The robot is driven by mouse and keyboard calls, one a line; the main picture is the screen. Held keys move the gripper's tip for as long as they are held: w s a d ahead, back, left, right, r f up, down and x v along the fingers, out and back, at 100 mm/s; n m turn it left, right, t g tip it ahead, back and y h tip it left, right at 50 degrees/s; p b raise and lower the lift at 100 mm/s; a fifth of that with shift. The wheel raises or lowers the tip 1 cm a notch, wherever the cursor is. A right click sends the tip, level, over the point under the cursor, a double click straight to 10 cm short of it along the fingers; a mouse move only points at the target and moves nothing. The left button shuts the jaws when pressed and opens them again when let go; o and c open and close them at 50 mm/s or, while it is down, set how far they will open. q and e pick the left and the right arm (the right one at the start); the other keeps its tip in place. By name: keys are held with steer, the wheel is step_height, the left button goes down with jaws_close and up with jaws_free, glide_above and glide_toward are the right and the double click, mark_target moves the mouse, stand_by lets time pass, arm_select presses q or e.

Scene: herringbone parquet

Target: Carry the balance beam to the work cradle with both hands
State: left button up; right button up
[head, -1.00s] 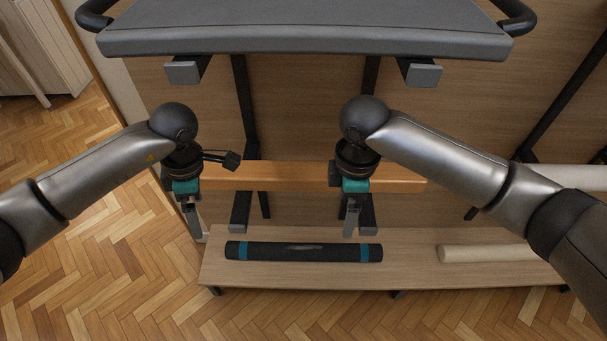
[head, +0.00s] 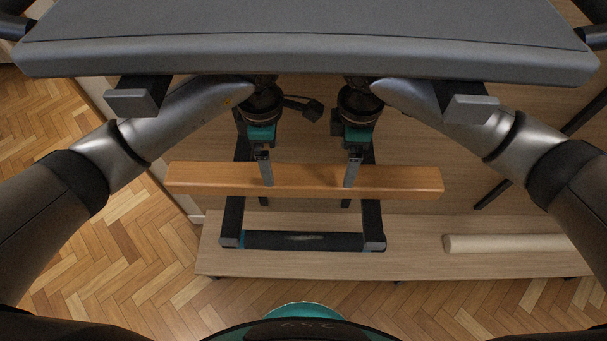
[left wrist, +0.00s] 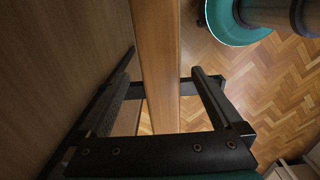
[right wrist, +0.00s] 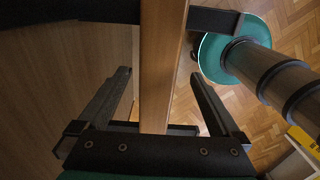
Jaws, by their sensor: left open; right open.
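The long orange-brown wooden balance beam (head: 305,180) lies level. It appears to rest across two black bracket arms, likely the work cradle (head: 231,215), that reach out above a low bench. My left gripper (head: 266,172) and right gripper (head: 352,172) are over the beam's middle, fairly close together. Both are open. In the left wrist view the beam (left wrist: 157,60) runs between the spread fingers, with a gap on each side. In the right wrist view the beam (right wrist: 162,60) also runs between open fingers. Contact with the palms cannot be told.
A grey padded board (head: 310,45) overhangs the grippers, with two upper brackets (head: 133,102) beneath it. Parquet floor is open in front and at left.

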mark_target(303, 181)
arm_select(q)
steer(key=shift+f, duration=3.75)
arm_select(e)
steer(key=shift+f, duration=3.8)
arm_select(q)
steer(key=shift+w, duration=0.1)
jaws_close()
arm_select(e)
jaws_close()
arm_select(q)
steer(key=shift+r, duration=0.1)
arm_select(e)
steer(key=shift+w+r, duration=0.1)
